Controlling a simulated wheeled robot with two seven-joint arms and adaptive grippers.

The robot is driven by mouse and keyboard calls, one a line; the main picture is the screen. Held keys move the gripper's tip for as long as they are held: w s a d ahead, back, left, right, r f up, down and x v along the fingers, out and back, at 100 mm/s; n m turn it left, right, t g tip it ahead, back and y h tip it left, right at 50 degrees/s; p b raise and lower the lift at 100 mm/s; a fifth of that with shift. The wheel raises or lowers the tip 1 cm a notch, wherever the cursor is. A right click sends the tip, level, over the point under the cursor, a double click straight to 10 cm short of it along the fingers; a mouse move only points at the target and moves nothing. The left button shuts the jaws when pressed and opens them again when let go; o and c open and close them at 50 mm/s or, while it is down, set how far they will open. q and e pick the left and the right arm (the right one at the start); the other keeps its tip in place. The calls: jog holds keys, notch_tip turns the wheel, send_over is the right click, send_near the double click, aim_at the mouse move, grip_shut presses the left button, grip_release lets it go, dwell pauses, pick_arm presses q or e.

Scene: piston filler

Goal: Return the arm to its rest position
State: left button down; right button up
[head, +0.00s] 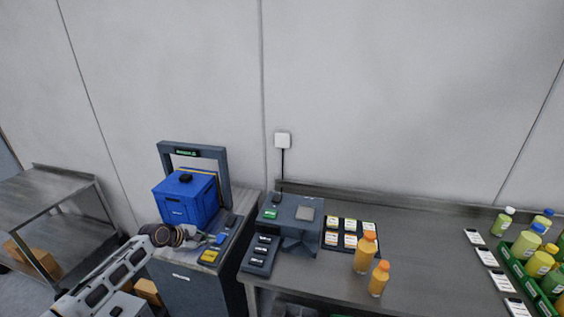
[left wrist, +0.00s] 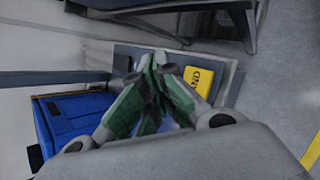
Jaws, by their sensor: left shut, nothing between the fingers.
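My left arm comes in from the lower left in the head view. Its gripper (head: 216,238) is over the small grey cabinet, in front of the blue box (head: 186,198). In the left wrist view the left gripper (left wrist: 158,60) has its green-grey fingers together at the tips, with nothing between them. A yellow block (left wrist: 198,82) with dark lettering lies just beyond the fingertips. The blue box also shows at the left of that view (left wrist: 80,115). My right gripper is in neither view.
A grey frame (head: 222,180) stands behind the blue box. A steel table (head: 420,235) to the right holds a grey machine (head: 290,222), two orange bottles (head: 366,252) and a green crate (head: 520,268) of bottles. A steel shelf (head: 50,200) stands at the left.

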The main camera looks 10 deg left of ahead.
pick_arm(q)
jog(key=s+d+f+m+g, duration=0.2)
jog(key=s+d+f+m, duration=0.1)
jog(key=s+d+m, duration=0.4)
jog(key=s+d+f+m+g, duration=0.1)
jog(key=s+d+f+m, duration=0.35)
jog(key=s+d, duration=0.4)
jog(key=s+d+r+m+g+y, duration=0.1)
jog(key=s+r+m+y, duration=0.1)
jog(key=s+r+m, duration=0.5)
jog(key=s+d+m+y, duration=0.15)
jog(key=s+m, duration=0.35)
jog(key=s, duration=0.5)
notch_tip(320, 180, down, 35)
jog(key=s+a+g+b, duration=0.1)
jog(key=s+g+b, duration=0.1)
jog(key=s, duration=0.1)
jog(key=s+a+f+b, duration=0.1)
jog(key=s+a+f, duration=0.1)
jog(key=s+f, duration=0.9)
jog(key=s+a+f+g+b, duration=0.1)
jog(key=s+a+f, duration=0.1)
jog(key=s+f, duration=0.8)
jog(key=shift+s+f+y, duration=0.4)
jog(key=shift+s+y, duration=0.05)
dwell(0.5)
